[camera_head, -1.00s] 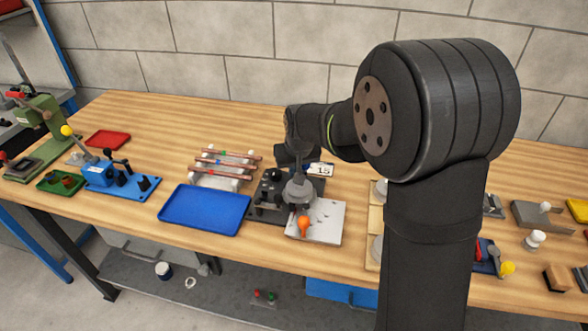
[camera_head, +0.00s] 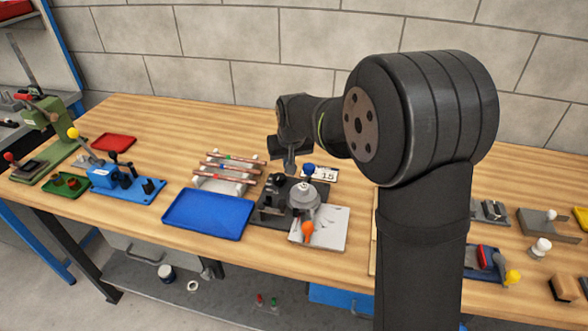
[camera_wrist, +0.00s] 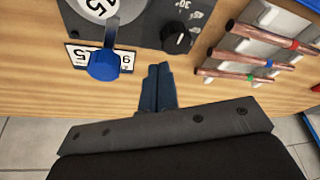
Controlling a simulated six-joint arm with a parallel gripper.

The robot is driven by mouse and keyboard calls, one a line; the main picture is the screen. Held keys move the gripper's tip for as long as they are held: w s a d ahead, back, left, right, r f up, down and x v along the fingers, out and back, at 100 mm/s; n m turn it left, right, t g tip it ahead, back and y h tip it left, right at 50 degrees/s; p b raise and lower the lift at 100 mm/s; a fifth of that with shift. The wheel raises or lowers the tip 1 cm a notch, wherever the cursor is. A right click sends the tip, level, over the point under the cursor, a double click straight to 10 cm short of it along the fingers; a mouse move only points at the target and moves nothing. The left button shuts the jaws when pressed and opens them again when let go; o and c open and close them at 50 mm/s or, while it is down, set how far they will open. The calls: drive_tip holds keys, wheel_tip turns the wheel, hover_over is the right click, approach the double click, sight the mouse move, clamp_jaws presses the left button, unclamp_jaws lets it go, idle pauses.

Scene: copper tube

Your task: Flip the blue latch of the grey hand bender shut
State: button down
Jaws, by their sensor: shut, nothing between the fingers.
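The grey hand bender (camera_head: 270,213) stands on the bench right of the blue tray, with a round grey disc (camera_head: 303,197) and an orange-tipped handle (camera_head: 307,230). Its blue latch knob (camera_head: 309,169) shows at the bender's back side, beside a white number card (camera_head: 325,175). In the wrist view the blue latch (camera_wrist: 104,65) is on a grey lever reaching from the disc over the card. My gripper (camera_head: 290,170) is shut and empty. In the wrist view its fingertips (camera_wrist: 159,72) are to the right of the blue knob, apart from it in the picture.
Copper tubes (camera_head: 228,169) lie on a white rack left of my gripper. A blue tray (camera_head: 210,222) is in front of them. A black dial knob (camera_wrist: 175,40) rises from the bender plate close to my fingertips. Bare wood lies behind the bender.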

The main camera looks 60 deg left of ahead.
wheel_tip(320, 180, up, 7)
drive_tip(key=w+d, duration=0.1)
drive_tip(key=d, duration=0.1)
drive_tip(key=shift+w, duration=0.2)
drive_tip(key=shift+w+a+r, duration=0.15)
drive_tip(key=shift+a, duration=0.7)
idle(0.3)
